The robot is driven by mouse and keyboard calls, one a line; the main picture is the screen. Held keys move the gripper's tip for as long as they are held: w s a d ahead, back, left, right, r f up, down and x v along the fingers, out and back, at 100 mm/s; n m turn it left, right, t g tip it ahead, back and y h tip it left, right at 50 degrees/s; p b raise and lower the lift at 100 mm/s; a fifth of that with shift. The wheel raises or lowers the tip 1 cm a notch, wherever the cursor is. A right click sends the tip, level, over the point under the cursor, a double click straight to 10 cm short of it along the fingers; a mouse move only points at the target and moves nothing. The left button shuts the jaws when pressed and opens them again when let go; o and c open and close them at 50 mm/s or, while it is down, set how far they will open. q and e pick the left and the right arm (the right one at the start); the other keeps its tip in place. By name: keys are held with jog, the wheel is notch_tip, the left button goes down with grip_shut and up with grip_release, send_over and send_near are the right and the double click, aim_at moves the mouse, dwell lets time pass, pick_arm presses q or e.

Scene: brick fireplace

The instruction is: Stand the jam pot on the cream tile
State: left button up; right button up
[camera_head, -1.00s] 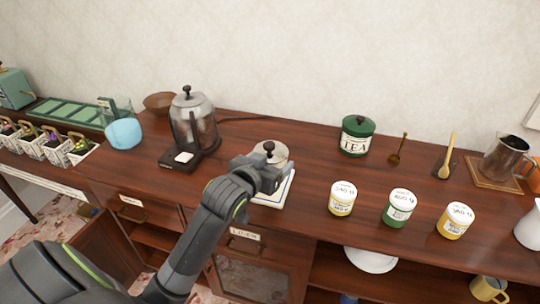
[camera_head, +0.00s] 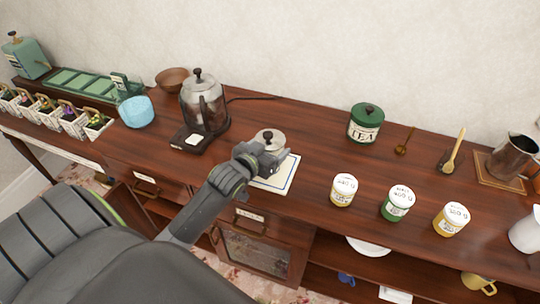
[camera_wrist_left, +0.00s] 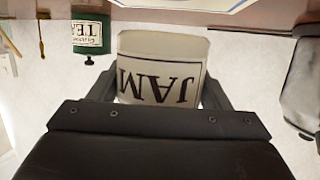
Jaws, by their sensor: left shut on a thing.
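The jam pot (camera_head: 271,137) has a grey lid with a dark knob in the head view. In the left wrist view the pot (camera_wrist_left: 160,75) appears upside down, pale, with a white JAM label. My left gripper (camera_head: 264,157) is shut on it, with a finger on each side. The cream tile (camera_head: 281,183), with a blue border line, lies on the counter under the gripper and pot. The tile's edge (camera_wrist_left: 185,5) shows at the top of the wrist view, apart from the pot's base. The head view hides the base. My right gripper is out of view.
A glass coffee maker (camera_head: 204,106) stands left of the tile. Three small labelled jars (camera_head: 343,192) stand to the right, near the front edge. A green TEA canister (camera_head: 366,124) stands at the back. The counter (camera_head: 310,150) between tile and canister is clear.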

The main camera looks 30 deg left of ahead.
pick_arm(q)
jog(key=shift+f, duration=1.55)
jog(key=shift+f, duration=0.1)
jog(key=o, duration=1.3)
jog(key=shift+f, duration=0.1)
jog(key=shift+s+r, duration=0.1)
jog(key=shift+r, duration=0.1)
jog(key=shift+s, duration=0.4)
jog(key=b+v, duration=0.1)
jog(key=v, duration=1)
jog(key=shift+r, duration=0.15)
